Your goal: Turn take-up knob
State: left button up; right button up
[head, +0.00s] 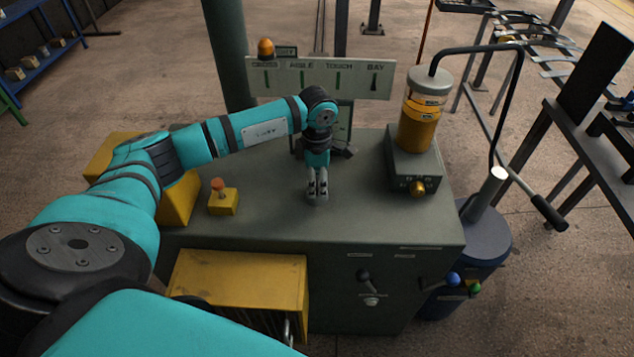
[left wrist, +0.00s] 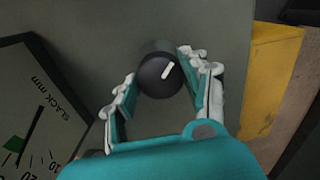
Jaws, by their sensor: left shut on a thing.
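The take-up knob (left wrist: 154,80) is a round black knob with a white pointer mark that slants to the upper right in the left wrist view. My left gripper (head: 317,196) reaches straight down to the top of the grey-green cabinet (head: 265,215) in the head view. In the left wrist view its two fingers (left wrist: 160,83) are shut on the knob, one on each side. In the head view the fingers largely hide the knob. A dial marked "SLACK mm" (left wrist: 35,115) with a dark needle and a green band is partly in the left wrist view. My right gripper is out of view.
A yellow box with an orange-red button (head: 222,200) stands left on the cabinet. An amber cylinder (head: 418,125) on a grey base stands right. A sign panel with an orange lamp (head: 265,48) stands behind. A crank arm (head: 520,100) rises at the right.

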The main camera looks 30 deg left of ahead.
aim_at(317, 181)
pick_arm(q)
jog(key=n+b, duration=0.1)
jog(key=n, duration=0.5)
jog(key=shift+n, duration=0.3)
jog(key=n, duration=0.6)
jog(key=shift+r+n, duration=0.1)
jog(key=shift+n, duration=0.2)
jog(key=o, duration=1.2)
jog(key=shift+c, duration=0.2)
notch_tip(317, 181, up, 12)
